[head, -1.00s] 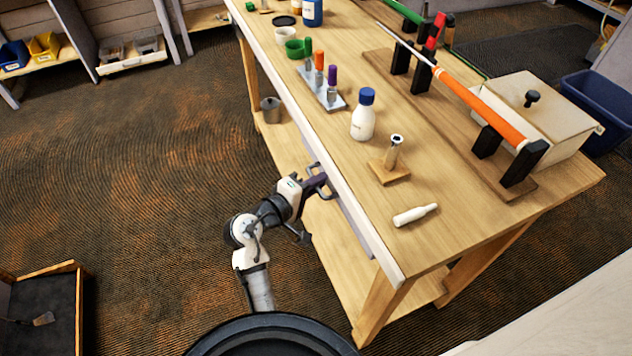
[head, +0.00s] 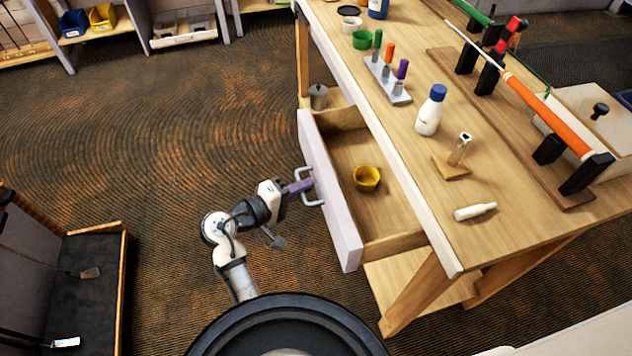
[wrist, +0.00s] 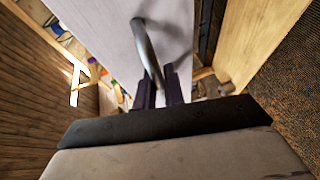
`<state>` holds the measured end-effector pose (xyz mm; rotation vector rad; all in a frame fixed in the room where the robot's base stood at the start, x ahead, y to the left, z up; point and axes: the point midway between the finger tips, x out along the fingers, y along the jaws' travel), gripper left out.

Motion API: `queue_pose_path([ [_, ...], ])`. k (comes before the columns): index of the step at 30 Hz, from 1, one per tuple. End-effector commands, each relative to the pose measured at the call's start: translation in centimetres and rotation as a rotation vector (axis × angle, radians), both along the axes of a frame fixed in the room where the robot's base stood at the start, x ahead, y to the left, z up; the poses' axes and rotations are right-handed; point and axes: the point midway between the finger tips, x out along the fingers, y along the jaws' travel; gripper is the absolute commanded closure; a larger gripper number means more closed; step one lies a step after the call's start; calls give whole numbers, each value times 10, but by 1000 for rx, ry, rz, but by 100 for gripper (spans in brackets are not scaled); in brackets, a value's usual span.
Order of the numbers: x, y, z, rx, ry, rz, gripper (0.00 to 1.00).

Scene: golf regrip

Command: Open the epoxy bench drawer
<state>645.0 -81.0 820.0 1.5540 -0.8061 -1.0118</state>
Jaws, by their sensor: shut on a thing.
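The bench drawer (head: 325,195) stands pulled well out from under the bench top, with its pale front panel toward my arm. A small yellow cup (head: 367,179) sits inside on the wooden drawer floor. My gripper (head: 303,187) is shut on the drawer's metal bar handle (head: 312,198) at the outer face of the front. In the wrist view the purple fingers (wrist: 160,88) close around the handle (wrist: 147,50), with the pale drawer front (wrist: 110,25) behind it.
The wooden bench (head: 440,235) carries a white bottle with a blue cap (head: 431,112), a rack of coloured tubes (head: 388,80), a white tube (head: 474,211) and an orange-gripped club (head: 555,115). A grey can (head: 318,97) stands on the lower shelf. Carpet left of the drawer is clear.

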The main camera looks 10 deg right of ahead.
Motion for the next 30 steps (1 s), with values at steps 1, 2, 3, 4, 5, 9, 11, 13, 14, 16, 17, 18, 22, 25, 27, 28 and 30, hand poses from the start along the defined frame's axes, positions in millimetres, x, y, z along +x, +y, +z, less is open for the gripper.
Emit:
queue_pose_path([
  [1, 1, 5, 1, 1, 0, 4, 100],
  [2, 0, 7, 1, 1, 0, 4, 100],
  [3, 0, 10, 1, 1, -1, 4, 100],
  [4, 0, 11, 1, 1, -1, 3, 100],
  [5, 0, 12, 0, 1, -1, 3, 100],
  [9, 0, 14, 0, 0, -1, 2, 100],
  [11, 0, 14, 0, 0, -1, 2, 100],
  [13, 0, 14, 0, 0, -1, 2, 100],
  [14, 0, 14, 0, 0, -1, 2, 100],
  [16, 0, 14, 0, 0, -1, 2, 100],
  [17, 0, 14, 0, 0, -1, 2, 100],
  [18, 0, 14, 0, 0, -1, 2, 87],
  [22, 0, 14, 0, 0, -1, 2, 70],
  [25, 0, 14, 0, 0, -1, 1, 68],
  [27, 0, 14, 0, 0, -1, 1, 68],
  [28, 0, 14, 0, 0, -1, 1, 68],
  [30, 0, 14, 0, 0, -1, 1, 68],
])
